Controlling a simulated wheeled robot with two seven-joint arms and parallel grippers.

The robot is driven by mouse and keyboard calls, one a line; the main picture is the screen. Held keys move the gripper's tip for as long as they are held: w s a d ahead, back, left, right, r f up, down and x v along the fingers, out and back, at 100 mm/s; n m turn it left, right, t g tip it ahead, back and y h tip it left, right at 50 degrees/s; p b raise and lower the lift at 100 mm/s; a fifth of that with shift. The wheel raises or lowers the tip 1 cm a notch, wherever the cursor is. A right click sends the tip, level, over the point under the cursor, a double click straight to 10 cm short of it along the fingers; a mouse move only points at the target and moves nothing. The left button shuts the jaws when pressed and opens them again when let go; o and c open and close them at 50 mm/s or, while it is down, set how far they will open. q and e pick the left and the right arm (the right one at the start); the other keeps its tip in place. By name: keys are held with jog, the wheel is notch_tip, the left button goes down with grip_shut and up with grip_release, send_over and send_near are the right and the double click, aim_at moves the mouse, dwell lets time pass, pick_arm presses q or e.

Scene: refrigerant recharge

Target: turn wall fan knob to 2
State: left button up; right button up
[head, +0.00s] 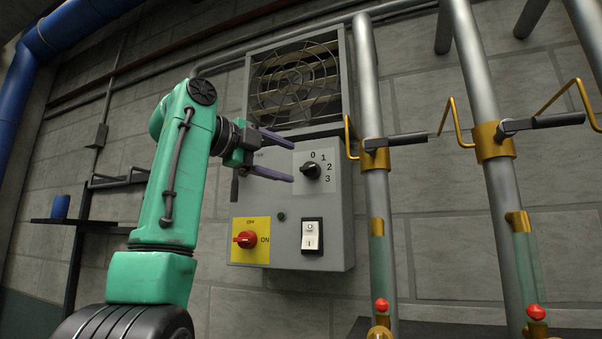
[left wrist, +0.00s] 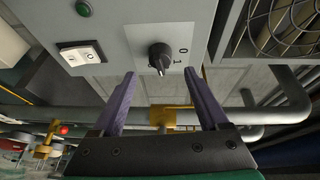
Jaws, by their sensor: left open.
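The black fan knob (head: 311,171) sits on a light plate marked 0, 1, 2, 3 on the grey wall control box (head: 335,230), below the fan (head: 295,85). The number its pointer faces is too small to read surely. My left gripper (head: 290,162) is open and empty, just left of the knob in the head view, its two purple fingers pointing at it. In the left wrist view the knob (left wrist: 160,56) lies beyond and between the fingertips (left wrist: 160,74), apart from both. My right gripper is out of view.
The box also carries a red rotary switch (head: 245,239) on a yellow plate, a green button (head: 281,216) and a white rocker switch (head: 312,237). A thick grey pipe (head: 368,90) with a valve lever (head: 408,139) stands close to the right of the box.

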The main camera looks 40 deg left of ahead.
pick_arm(q)
jog(key=s, duration=0.8)
jog(key=shift+s+a+r, duration=0.25)
jog(key=shift+a, duration=0.1)
jog(key=shift+w, duration=0.1)
jog(key=shift+a, duration=0.1)
